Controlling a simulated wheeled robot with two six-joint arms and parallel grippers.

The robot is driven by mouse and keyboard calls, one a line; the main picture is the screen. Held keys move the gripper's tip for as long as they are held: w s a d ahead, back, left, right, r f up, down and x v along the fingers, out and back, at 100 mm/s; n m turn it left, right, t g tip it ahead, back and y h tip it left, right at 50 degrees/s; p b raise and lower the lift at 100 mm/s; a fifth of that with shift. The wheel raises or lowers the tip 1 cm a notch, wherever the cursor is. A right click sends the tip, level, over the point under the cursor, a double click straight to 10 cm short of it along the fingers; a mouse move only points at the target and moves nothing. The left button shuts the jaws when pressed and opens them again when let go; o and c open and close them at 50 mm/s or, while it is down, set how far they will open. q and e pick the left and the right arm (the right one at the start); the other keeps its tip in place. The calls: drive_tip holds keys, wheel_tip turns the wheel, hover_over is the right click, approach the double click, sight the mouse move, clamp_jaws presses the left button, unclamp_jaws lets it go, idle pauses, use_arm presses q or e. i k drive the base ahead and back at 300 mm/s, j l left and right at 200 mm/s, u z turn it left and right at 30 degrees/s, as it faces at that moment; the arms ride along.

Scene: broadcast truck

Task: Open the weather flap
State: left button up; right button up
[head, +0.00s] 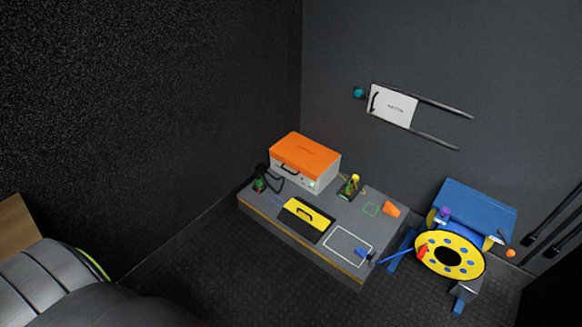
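No part is readably labelled as the weather flap, so I cannot tell which one it is. An orange lid (305,154) lies shut on a light grey box on the low bench, with a dark handle at its front edge. A white panel (390,106) with a dark handle and small lettering sits at the left end of two dark wall rails. A yellow panel (305,212) with a black handle lies on the bench front. Neither of my grippers is in view.
The grey bench (265,207) also holds an orange cup (391,209), a yellow-topped item (353,180) and a white outlined rectangle. A yellow reel (427,262) with a blue stand is right of it. The dark floor in front is clear.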

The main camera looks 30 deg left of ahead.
sight(310, 158)
drive_tip(key=i+j, duration=0.25)
drive_tip(key=i+j+z, duration=0.1)
drive_tip(key=j, duration=0.25)
drive_tip(key=i+j, duration=0.3)
drive_tip(key=i+j+z, duration=0.1)
drive_tip(key=i+j, duration=0.15)
drive_tip(key=j, duration=0.15)
drive_tip(key=i+j, duration=0.2)
drive_tip(key=j, duration=0.15)
drive_tip(key=i+j+z, duration=0.15)
drive_tip(key=j, duration=0.2)
drive_tip(key=i+j, duration=0.25)
drive_tip(key=i+j+z, duration=0.1)
drive_tip(key=j, duration=0.35)
drive_tip(key=i, duration=0.05)
